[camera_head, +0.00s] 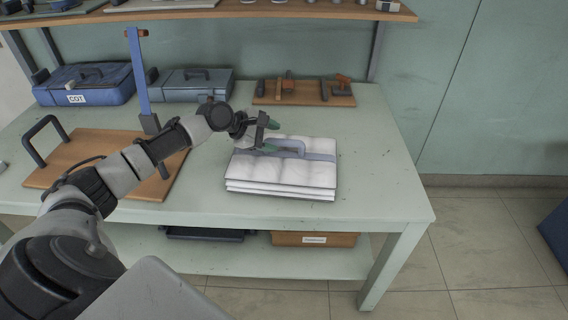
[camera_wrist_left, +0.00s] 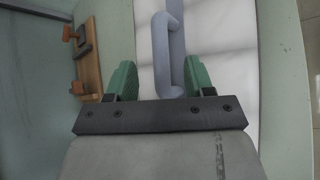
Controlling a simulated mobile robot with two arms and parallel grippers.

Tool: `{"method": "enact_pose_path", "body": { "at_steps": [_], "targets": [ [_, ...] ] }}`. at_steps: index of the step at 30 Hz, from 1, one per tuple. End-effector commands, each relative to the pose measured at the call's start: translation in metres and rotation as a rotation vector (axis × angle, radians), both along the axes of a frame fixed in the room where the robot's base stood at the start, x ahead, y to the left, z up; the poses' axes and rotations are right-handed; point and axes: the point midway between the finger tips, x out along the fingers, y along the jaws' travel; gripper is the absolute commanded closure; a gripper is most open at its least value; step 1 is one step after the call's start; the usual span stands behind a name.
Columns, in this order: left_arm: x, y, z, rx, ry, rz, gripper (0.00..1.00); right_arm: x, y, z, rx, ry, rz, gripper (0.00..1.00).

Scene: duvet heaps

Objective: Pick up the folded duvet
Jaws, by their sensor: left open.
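The folded duvet (camera_head: 282,179) is a white, quilted, layered stack on the pale green table, with a blue-grey strap and a raised handle (camera_head: 285,144) on top. My left gripper (camera_head: 268,137) is over the duvet's far left part, beside the handle. In the left wrist view, the open green fingertips (camera_wrist_left: 158,78) stand on either side of the handle (camera_wrist_left: 166,50), with the white duvet (camera_wrist_left: 230,60) beneath. I cannot tell how far the fingers are above the duvet. My right gripper is not in view.
The table (camera_head: 385,180) is clear right of the duvet. A wooden board with a black handle (camera_head: 60,178) is at left. A blue case (camera_head: 85,88), a grey case (camera_head: 190,84) and a tool board (camera_head: 305,98) stand at the back, under a shelf (camera_head: 300,10).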

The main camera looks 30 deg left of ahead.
Motion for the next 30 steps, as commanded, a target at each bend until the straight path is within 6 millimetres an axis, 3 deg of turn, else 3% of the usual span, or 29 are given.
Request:
{"method": "enact_pose_path", "body": {
  "at_steps": [9, 18, 28, 30],
  "targets": [
    [0.029, -0.018, -0.028, -0.001, 0.0, -0.001, 0.47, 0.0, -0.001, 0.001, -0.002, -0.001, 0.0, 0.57],
    [0.032, -0.019, -0.031, 0.001, 0.001, 0.0, 0.47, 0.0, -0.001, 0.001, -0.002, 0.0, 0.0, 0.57],
    [0.032, -0.019, -0.031, 0.001, 0.001, 0.0, 0.98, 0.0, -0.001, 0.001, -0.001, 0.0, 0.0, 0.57],
    [0.032, -0.019, -0.031, 0.001, 0.001, 0.0, 1.0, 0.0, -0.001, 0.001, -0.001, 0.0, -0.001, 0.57]
  ]
}}
